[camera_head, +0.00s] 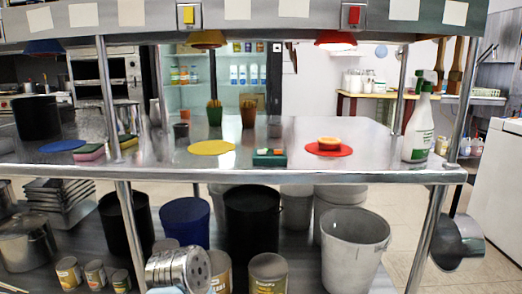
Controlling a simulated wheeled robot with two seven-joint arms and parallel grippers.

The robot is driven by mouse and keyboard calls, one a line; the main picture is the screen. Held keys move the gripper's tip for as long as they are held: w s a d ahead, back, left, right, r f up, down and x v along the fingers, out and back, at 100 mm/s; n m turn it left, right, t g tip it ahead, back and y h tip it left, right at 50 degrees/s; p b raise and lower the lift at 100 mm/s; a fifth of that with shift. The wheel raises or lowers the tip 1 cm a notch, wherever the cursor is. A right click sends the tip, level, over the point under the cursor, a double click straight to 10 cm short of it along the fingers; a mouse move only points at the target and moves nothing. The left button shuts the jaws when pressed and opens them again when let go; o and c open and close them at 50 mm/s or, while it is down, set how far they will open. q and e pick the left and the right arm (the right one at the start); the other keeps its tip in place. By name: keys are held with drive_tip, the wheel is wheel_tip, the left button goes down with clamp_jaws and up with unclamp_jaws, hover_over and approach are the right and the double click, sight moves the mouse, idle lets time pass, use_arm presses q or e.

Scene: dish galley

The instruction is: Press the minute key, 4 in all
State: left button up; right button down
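A small dark green box (269,158) with coloured keys on its top lies on the steel counter, between the yellow and red discs. It looks like a timer. Its keys are too small to read, so I cannot tell which one is the minute key, and no display reading can be made out.
The steel counter (310,176) holds a yellow disc (212,148), a red disc (314,150) bearing a small round item, and a spray bottle (418,130) at right. Lamps and an upper shelf hang above. Posts (104,95) flank the counter. Buckets and tins fill the lower shelf.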

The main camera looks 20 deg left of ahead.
use_arm(q)
clamp_jaws()
idle(1.1)
